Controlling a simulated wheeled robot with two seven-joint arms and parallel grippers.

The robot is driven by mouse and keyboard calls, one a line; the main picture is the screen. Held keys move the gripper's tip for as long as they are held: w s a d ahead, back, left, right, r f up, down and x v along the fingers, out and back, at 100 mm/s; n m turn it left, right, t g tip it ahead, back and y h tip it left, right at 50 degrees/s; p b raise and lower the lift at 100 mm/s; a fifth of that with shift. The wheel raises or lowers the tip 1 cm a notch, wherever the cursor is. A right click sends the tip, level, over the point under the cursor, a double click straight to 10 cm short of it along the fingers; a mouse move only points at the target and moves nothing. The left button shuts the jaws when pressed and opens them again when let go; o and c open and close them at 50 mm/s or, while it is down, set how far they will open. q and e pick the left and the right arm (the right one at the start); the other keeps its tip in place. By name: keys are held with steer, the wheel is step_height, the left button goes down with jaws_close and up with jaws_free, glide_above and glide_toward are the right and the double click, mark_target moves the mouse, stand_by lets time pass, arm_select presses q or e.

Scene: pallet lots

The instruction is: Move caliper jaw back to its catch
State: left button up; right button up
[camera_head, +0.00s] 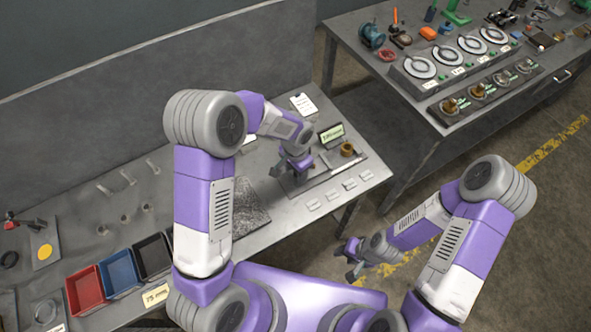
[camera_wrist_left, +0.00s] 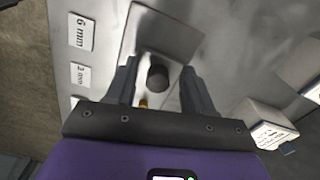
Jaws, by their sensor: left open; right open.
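My left gripper (camera_head: 292,166) is over the bench at a measuring fixture (camera_head: 330,173) with a lit green display (camera_head: 331,133). In the left wrist view its fingers (camera_wrist_left: 158,88) are open, one on each side of a dark round knob (camera_wrist_left: 158,77). The knob stands before a bright metal plate (camera_wrist_left: 165,35); whether it belongs to the caliper jaw I cannot tell. A small brass bit shows by the left finger. A brass ring (camera_head: 347,149) sits on the fixture, right of the gripper. My right gripper (camera_head: 353,262) is open and empty, off the bench's front edge.
Red (camera_head: 85,289), blue (camera_head: 118,270) and black (camera_head: 152,254) bins stand at the left. A second table (camera_head: 470,125) with dials and parts stands at the back right, across a floor gap.

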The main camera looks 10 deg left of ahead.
arm_select(q)
steer(key=shift+r, duration=0.1)
step_height(320, 180, up, 7)
steer(key=shift+r+p, duration=0.2)
steer(key=shift+p, duration=0.45)
